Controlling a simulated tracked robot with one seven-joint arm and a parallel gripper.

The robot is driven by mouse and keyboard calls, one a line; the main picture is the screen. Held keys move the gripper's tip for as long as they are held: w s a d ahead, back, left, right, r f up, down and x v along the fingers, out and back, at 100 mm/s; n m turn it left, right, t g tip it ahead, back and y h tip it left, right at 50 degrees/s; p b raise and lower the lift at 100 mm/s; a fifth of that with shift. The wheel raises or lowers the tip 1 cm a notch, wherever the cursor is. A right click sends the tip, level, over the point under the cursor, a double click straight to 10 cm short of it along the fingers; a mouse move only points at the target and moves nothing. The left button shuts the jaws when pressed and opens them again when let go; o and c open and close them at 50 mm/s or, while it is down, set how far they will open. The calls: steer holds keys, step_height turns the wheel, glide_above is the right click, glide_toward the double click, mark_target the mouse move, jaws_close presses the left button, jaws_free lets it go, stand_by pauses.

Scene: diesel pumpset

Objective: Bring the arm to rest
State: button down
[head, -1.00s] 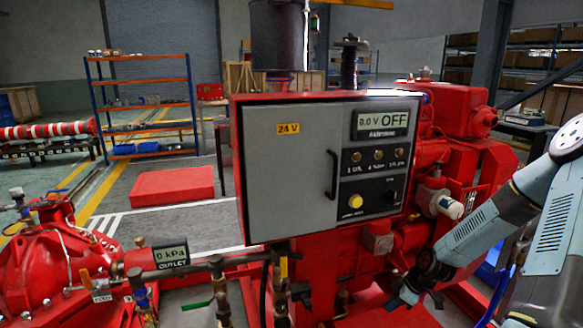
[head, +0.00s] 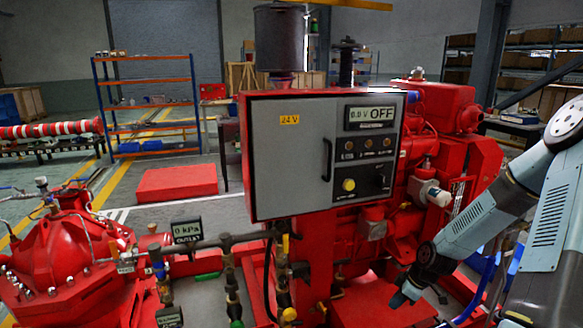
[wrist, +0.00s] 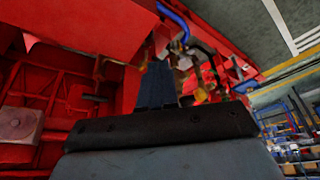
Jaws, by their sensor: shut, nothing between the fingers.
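My arm (head: 490,215) comes in from the right edge of the head view and bends down toward the lower middle. My gripper (head: 399,299) points down and left at its end, low in front of the red engine's base. In the wrist view the dark fingers of my gripper (wrist: 157,85) are together, with nothing seen between them. Red engine parts and pipes lie beyond them. The grey control cabinet (head: 290,150), its display reading 0.0 V OFF, stands left of my arm, apart from it.
The red engine (head: 455,160) stands behind the cabinet, close to my arm. A red pump (head: 70,265) with pipework and a 0 kPa outlet gauge (head: 187,231) fills the lower left. Open floor and a low red block (head: 176,183) lie behind, left of the cabinet.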

steer(key=s+a+r+m+h, duration=0.1)
steer(key=s+r+m+h, duration=0.2)
steer(key=r, duration=1.1)
steer(key=s+a+r+m+h, duration=0.1)
steer(key=s+r+m+h, duration=0.2)
steer(key=r, duration=1)
steer(key=s+a+r+m+t+y, duration=0.1)
steer(key=s+a+r+m, duration=0.2)
steer(key=s+r, duration=0.5)
steer(key=s+a+r+m+t+y, duration=0.1)
steer(key=s+a+r+m+t, duration=0.1)
steer(key=s+r, duration=0.6)
steer(key=shift+s+a+m+t, duration=0.3)
steer(key=shift+s+a+m, duration=0.4)
steer(key=shift+s+a, duration=0.25)
steer(key=shift+s, duration=0.1)
